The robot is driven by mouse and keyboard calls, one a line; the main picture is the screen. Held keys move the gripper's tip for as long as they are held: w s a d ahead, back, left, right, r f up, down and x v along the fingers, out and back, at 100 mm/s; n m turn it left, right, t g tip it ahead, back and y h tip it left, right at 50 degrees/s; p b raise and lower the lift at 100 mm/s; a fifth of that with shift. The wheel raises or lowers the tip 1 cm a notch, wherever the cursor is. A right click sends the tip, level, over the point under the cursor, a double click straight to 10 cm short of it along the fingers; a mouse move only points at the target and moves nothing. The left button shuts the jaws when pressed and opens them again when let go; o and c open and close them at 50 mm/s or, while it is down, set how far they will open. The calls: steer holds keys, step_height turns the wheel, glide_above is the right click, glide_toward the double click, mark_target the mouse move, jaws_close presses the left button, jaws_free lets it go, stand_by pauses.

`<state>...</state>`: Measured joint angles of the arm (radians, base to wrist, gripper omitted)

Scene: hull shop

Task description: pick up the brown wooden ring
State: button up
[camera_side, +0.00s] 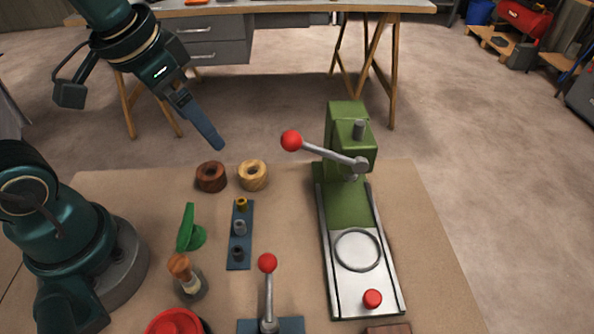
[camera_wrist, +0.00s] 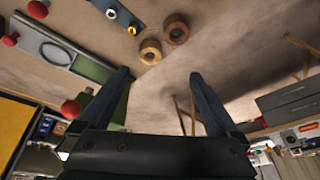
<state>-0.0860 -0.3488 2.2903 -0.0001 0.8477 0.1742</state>
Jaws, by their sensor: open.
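The brown wooden ring (camera_side: 211,177) is dark reddish-brown and lies at the back edge of the tan bench top, left of a lighter tan ring (camera_side: 253,175). In the wrist view the brown ring (camera_wrist: 176,28) is at top centre, with the lighter ring (camera_wrist: 150,52) just below and left of it. My gripper (camera_side: 217,144) is above and behind the rings in the side view, seen edge-on, and touches neither. In the wrist view my gripper (camera_wrist: 160,76) shows two fingers spread apart with nothing between them.
A green press (camera_side: 346,140) with a red-knobbed lever stands right of the rings. A blue strip with small bushings (camera_side: 239,234), a green piece (camera_side: 190,230), a wooden-knobbed tool (camera_side: 185,275) and a red-knobbed lever (camera_side: 267,290) are nearer.

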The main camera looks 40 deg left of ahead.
mark_target(211, 175)
steer(key=f, duration=0.1)
steer(key=w+a+f+g, duration=0.1)
steer(key=f, duration=0.1)
steer(key=w+a+f+g, duration=0.1)
steer(key=f, duration=0.1)
steer(key=shift+w+a, duration=0.2)
steer(key=f+g, duration=0.1)
steer(key=a+f+n, duration=0.1)
steer(key=f, duration=0.1)
steer(key=shift+s+g, duration=0.15)
steer(key=shift+g, duration=0.25)
steer(key=shift+s+a+f, duration=0.1)
steer(key=shift+f, duration=2.6)
steer(key=c, duration=1.4)
steer(key=shift+c, duration=0.2)
steer(key=shift+r, duration=0.1)
